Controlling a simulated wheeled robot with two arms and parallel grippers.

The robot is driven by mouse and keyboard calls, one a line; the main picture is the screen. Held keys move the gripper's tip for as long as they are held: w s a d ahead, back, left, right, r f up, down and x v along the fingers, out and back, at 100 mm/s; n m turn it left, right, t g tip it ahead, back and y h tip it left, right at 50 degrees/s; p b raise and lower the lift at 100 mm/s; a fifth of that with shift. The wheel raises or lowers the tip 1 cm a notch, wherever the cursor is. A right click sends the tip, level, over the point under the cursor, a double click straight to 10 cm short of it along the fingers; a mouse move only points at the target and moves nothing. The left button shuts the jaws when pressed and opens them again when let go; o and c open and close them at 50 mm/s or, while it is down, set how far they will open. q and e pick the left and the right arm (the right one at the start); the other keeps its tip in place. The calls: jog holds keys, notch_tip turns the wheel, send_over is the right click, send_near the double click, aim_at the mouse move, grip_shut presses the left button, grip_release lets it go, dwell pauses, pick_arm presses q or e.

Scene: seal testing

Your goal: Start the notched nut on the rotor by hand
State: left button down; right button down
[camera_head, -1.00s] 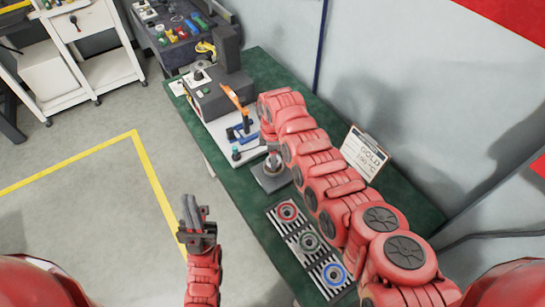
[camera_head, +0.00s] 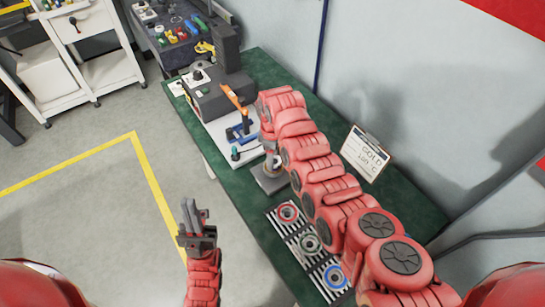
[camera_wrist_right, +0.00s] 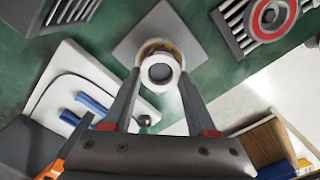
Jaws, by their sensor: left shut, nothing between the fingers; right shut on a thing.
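My right gripper (camera_wrist_right: 160,84) is shut on a pale ring, which I take to be the notched nut (camera_wrist_right: 158,89). In the right wrist view the ring surrounds a dark round centre, over the rotor (camera_wrist_right: 158,44) on its grey square base (camera_wrist_right: 140,33). I cannot tell whether the threads are engaged. In the head view the right gripper (camera_head: 269,153) is at the top of the rotor (camera_head: 271,168). The nut is too small to make out there. My left gripper (camera_head: 193,215) is shut and empty, over the floor left of the bench.
On the green bench (camera_head: 238,206), a striped holder (camera_head: 290,234) carries red, grey and blue rings. A white board (camera_head: 222,133) with blue and orange tools and a dark machine (camera_head: 218,95) lie beyond the rotor. A sign (camera_head: 364,153) leans near the wall.

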jog(key=shift+s+f, duration=0.15)
jog(key=shift+f, duration=0.05)
jog(key=shift+m+b, duration=0.6)
jog(key=shift+m, duration=0.3)
jog(key=shift+c, duration=0.6)
grip_release()
jog(key=shift+r, duration=0.1)
jog(key=shift+w+r+p, duration=0.2)
jog(key=shift+r+p, duration=0.1)
jog(key=shift+r, duration=0.2)
notch_tip(320, 180, up, 8)
jog(key=p, duration=0.1)
jog(key=shift+s, duration=0.1)
